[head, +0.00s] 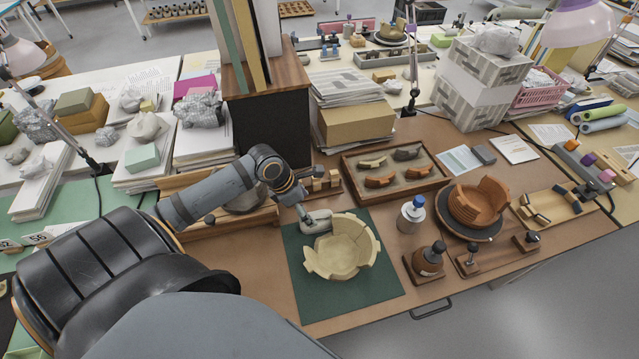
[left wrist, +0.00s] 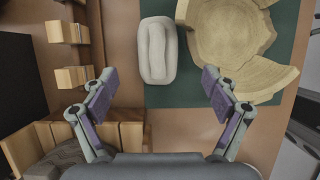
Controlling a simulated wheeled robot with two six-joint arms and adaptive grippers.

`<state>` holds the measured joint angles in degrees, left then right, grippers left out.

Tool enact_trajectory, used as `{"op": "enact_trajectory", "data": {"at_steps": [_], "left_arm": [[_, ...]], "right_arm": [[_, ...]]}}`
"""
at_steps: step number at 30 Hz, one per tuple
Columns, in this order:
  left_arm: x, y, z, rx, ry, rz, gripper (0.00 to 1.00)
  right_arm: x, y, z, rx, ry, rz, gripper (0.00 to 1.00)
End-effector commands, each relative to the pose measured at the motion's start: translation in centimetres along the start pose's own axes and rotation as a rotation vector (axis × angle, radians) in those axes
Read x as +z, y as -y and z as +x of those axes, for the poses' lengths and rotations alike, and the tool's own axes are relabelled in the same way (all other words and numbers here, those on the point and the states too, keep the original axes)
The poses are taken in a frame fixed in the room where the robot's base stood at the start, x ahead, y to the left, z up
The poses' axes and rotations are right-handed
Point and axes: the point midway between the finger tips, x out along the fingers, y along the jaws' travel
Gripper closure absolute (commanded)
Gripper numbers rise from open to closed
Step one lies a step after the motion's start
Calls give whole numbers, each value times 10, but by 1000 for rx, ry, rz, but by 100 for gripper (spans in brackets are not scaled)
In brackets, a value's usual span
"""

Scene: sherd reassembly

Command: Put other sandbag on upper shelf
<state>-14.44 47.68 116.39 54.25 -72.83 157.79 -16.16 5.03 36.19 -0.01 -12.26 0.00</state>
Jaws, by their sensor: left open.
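A pale grey sandbag (head: 320,226) lies on the dark green mat (head: 375,290), beside the cream pottery bowl (head: 345,250) built of sherds. In the left wrist view the sandbag (left wrist: 157,50) is a rounded pillow with a lengthwise groove, lying just ahead of the fingers. My left gripper (head: 303,212) is above the sandbag's near end; its fingers (left wrist: 158,88) are spread wide, one to each side, with nothing between them. A wooden shelf unit (head: 225,222) stands left of the mat, with a greyish rounded thing partly hidden behind my arm. I cannot tell which shelf is the upper one. My right gripper is not in view.
Small wooden blocks (left wrist: 68,77) stand left of the sandbag. A sherd tray (head: 440,180) lies behind the mat. A white bottle with a blue cap (head: 411,215) and a reddish bowl (head: 480,203) stand to the right. The mat's front part is clear.

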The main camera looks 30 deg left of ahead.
Motion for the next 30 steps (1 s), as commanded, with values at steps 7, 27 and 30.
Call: {"op": "enact_trajectory", "data": {"at_steps": [7,27,30], "left_arm": [[0,0,28,-1,1,-1,13],[4,-4,80,0,-1,2,13],[4,-4,80,0,-1,2,19]], "right_arm": [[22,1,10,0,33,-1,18],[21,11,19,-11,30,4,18],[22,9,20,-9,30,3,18]]}}
